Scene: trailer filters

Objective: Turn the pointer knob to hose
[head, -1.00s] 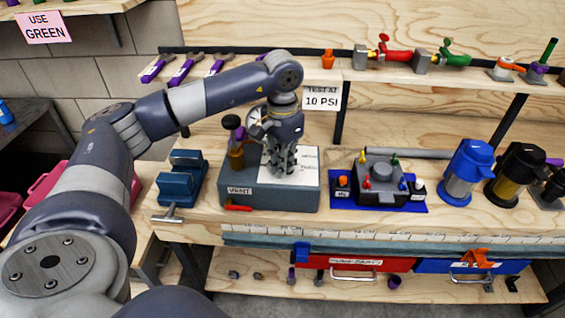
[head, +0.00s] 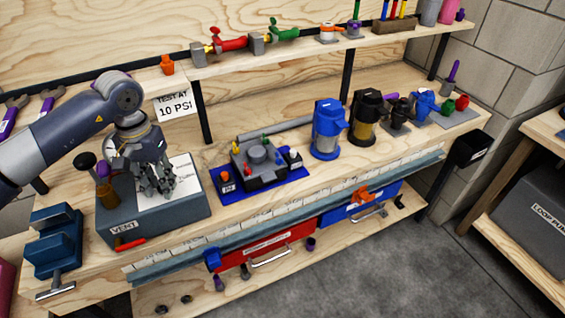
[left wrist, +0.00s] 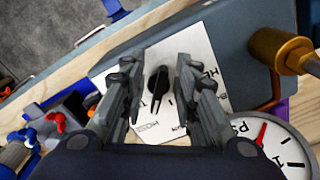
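The black pointer knob (left wrist: 158,80) stands on a white printed plate (left wrist: 141,100) in the left wrist view. A narrow part runs from it down the picture, toward lettering that seems to read HOSE. In the head view the plate (head: 182,173) lies on a grey box (head: 165,219) marked VENT, and my gripper hides the knob. My left gripper (head: 158,190) is above the plate. In the left wrist view its fingers (left wrist: 154,100) are apart, one on each side of the knob, with gaps between. My right gripper is in neither view.
A pressure gauge (left wrist: 270,140) and a brass fitting (left wrist: 280,52) sit close beside the left gripper. A blue vise (head: 55,240) stands left of the box. A small valve unit on a blue mat (head: 288,183) and a blue-topped filter (head: 328,130) stand to the right.

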